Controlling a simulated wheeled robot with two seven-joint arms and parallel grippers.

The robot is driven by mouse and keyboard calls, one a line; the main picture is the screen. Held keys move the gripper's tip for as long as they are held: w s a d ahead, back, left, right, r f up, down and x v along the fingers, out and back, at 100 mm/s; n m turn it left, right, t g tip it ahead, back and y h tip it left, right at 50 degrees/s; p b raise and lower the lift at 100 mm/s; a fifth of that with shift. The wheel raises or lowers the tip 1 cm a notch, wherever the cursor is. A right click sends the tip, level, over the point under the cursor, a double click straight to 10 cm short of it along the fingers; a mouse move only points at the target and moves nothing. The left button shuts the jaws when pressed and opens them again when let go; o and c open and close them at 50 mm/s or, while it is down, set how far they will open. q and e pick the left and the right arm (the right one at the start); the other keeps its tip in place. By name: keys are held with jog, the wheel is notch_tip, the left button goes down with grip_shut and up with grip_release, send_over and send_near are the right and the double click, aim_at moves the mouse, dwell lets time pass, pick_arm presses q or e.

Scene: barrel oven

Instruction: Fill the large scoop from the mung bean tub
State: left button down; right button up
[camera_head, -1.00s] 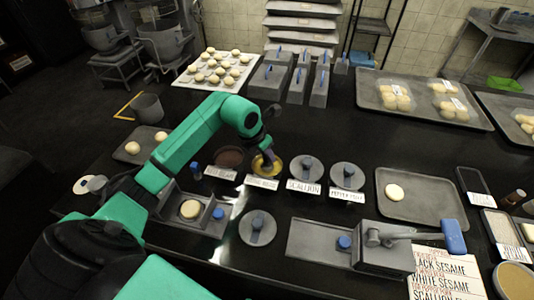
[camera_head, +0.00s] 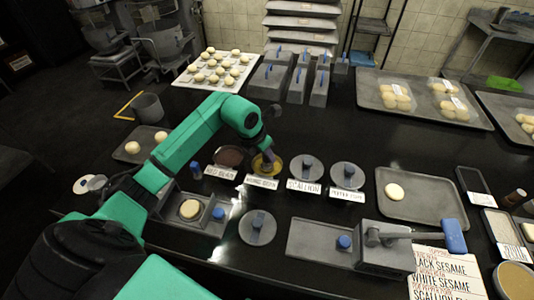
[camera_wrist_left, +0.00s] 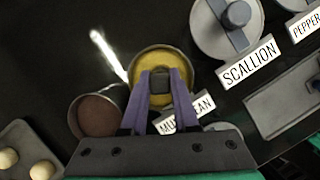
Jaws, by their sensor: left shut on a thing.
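The mung bean tub (camera_head: 277,168) is a round tub with yellow contents, behind its white label, between the red bean tub and the scallion tub. In the left wrist view the tub (camera_wrist_left: 179,63) lies under my fingertips. My left gripper (camera_head: 266,154) points down over it. Its two purple fingers (camera_wrist_left: 160,88) are shut on a dark grey block (camera_wrist_left: 160,80), which looks like the scoop's handle. The scoop's bowl is hidden, so I cannot tell how full it is or how deep it sits. My right gripper is out of view.
The open red bean tub (camera_head: 229,156) stands left of it. The lidded scallion tub (camera_head: 306,166) and pepper tub (camera_head: 347,174) stand to its right. A round lid with a blue handle (camera_head: 258,228) lies in front. The dark counter behind the tubs is clear.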

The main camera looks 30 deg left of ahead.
pick_arm(q)
notch_tip(320, 180, up, 7)
jog(key=p, duration=0.4)
jog(key=shift+f, duration=0.15)
dwell(0.4)
